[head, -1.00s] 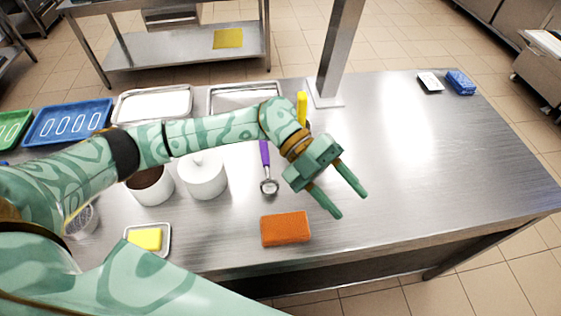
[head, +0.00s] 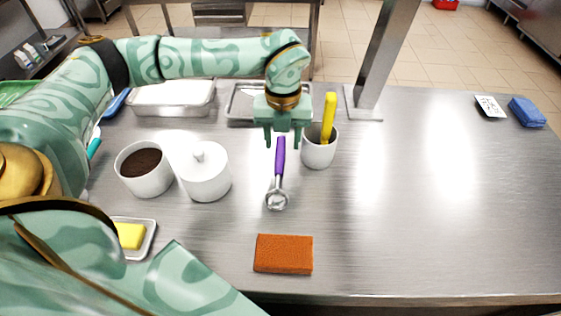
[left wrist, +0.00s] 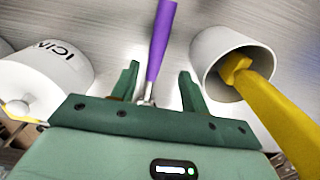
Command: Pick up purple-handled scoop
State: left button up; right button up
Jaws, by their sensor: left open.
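The purple-handled scoop (head: 279,165) lies on the steel table, its handle toward the back and its metal bowl toward the front. My left gripper (head: 282,142) is open and points down above the back end of the purple handle. In the left wrist view the scoop (left wrist: 161,40) runs between the two open fingers (left wrist: 157,80), and I see no contact. Part of its metal end is hidden behind the gripper body there. My right gripper is not in view.
Close right of the scoop stands a white cup (head: 319,151) with a yellow-handled tool (head: 328,115). To the left stand a lidded white pot (head: 206,175) and a pot of dark powder (head: 143,170). An orange sponge (head: 284,254) lies in front. The table's right side is mostly clear.

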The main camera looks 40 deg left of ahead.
aim_at(279, 156)
pick_arm(q)
jog(key=f, duration=0.2)
jog(key=f+b, duration=0.1)
jog(key=f, duration=0.2)
jog(key=shift+a+f+b, duration=0.35)
jog(key=shift+f, duration=0.05)
grip_shut()
